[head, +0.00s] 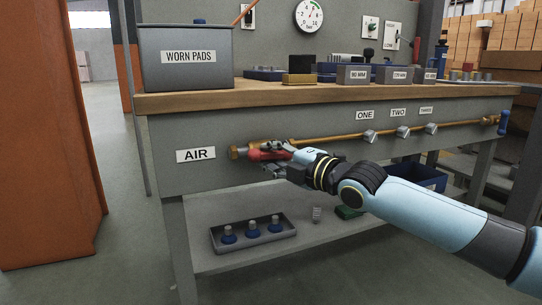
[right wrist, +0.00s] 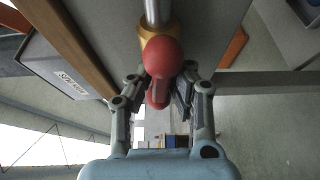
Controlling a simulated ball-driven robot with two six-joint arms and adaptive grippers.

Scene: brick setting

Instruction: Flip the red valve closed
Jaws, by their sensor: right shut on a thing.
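The red valve handle (head: 256,155) is on the brass air pipe along the bench front, right of the AIR label (head: 196,155). In the head view it appears to lie roughly along the pipe, partly covered by my gripper. My right gripper (head: 276,160) is shut on the handle. In the right wrist view the red handle (right wrist: 161,58) has a rounded end and sits between the two fingers (right wrist: 160,92), in front of a brass fitting (right wrist: 150,30). My left gripper is in neither view.
The pipe (head: 340,138) runs right past outlets labelled ONE, TWO and THREE. A WORN PADS bin (head: 187,57) and small blocks stand on the bench top (head: 220,97). A tray (head: 285,234) with blue-based parts lies on the shelf below. An orange cabinet (head: 45,130) stands at left.

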